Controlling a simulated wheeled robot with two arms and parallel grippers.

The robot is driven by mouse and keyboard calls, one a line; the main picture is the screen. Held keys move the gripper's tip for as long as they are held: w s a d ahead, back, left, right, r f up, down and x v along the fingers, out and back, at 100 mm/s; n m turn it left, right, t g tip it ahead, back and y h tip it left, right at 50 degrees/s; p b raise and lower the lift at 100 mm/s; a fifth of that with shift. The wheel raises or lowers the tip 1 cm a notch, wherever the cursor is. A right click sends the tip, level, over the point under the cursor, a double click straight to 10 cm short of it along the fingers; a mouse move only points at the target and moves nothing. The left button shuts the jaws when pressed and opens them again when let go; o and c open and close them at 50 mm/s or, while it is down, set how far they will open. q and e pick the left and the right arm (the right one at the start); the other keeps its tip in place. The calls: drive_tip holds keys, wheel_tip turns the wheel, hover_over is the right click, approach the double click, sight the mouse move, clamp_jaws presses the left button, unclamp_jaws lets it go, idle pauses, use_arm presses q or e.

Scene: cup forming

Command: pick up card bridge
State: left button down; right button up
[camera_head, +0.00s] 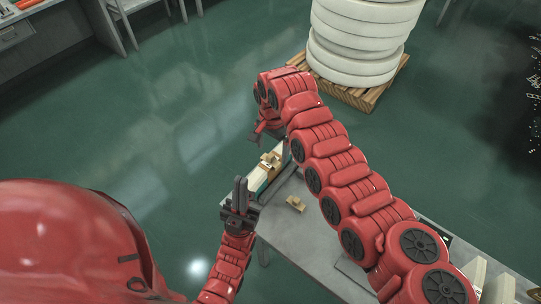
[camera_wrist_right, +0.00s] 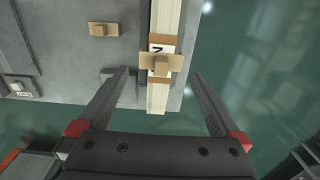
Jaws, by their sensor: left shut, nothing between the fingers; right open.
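A small tan card piece, which looks like a card bridge (camera_head: 270,158), sits across a long pale block on the table. It also shows in the right wrist view (camera_wrist_right: 161,63), over a brown and white band marked with a dark character. A similar tan piece (camera_head: 296,203) lies apart on the grey table and also shows in the right wrist view (camera_wrist_right: 103,30). My right gripper (camera_head: 267,128) is open and empty; in the wrist view its fingers are on either side of the pale block, below the card piece. My left gripper (camera_head: 240,186) is shut and empty, pointing up near the table's corner.
The long pale block (camera_wrist_right: 159,97) lies along the edge of the grey table (camera_head: 290,232). A small dark fixture (camera_wrist_right: 107,74) stands beside it. White rings (camera_head: 358,45) are stacked on a pallet beyond. Green floor is open around the table.

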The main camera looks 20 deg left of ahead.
sight(272, 154)
drive_tip(key=shift+f+p, duration=0.5)
drive_tip(key=shift+f, duration=1.2)
drive_tip(key=c, duration=1.3)
drive_tip(key=shift+r, duration=0.1)
drive_tip(key=shift+c, duration=0.2)
